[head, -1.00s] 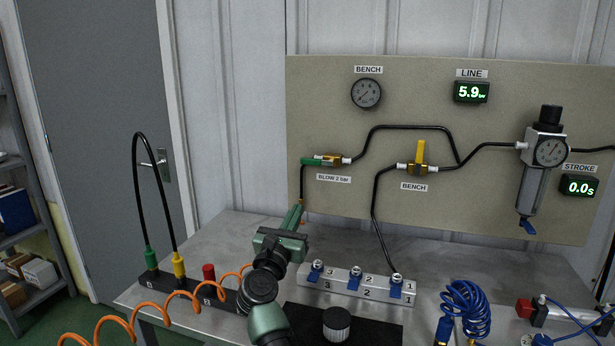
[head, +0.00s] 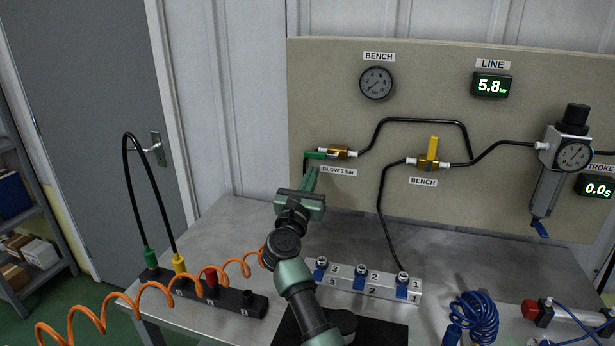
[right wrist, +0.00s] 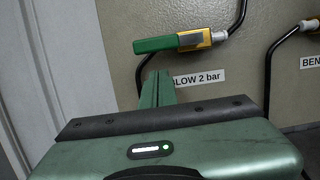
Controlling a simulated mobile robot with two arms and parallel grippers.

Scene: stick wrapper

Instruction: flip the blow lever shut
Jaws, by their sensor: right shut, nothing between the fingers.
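The blow lever (head: 316,155) is green and lies roughly level, pointing left from its brass valve (head: 342,152) on the panel above the "BLOW 2 bar" label. In the right wrist view the lever (right wrist: 168,44) and valve (right wrist: 196,39) fill the upper middle. My right gripper (head: 312,174) has its green fingers together and empty, just below the lever. In the right wrist view the fingertips (right wrist: 158,78) stand below the lever and left of the label; whether they touch it cannot be told. My left gripper is not in view.
The bench valve (head: 429,155) has an upright yellow lever to the right. Black hoses run between valves and the regulator (head: 565,150). On the table (head: 235,235) are a numbered manifold (head: 345,280), a black socket block (head: 225,297), an orange coiled hose and a blue coil (head: 476,315).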

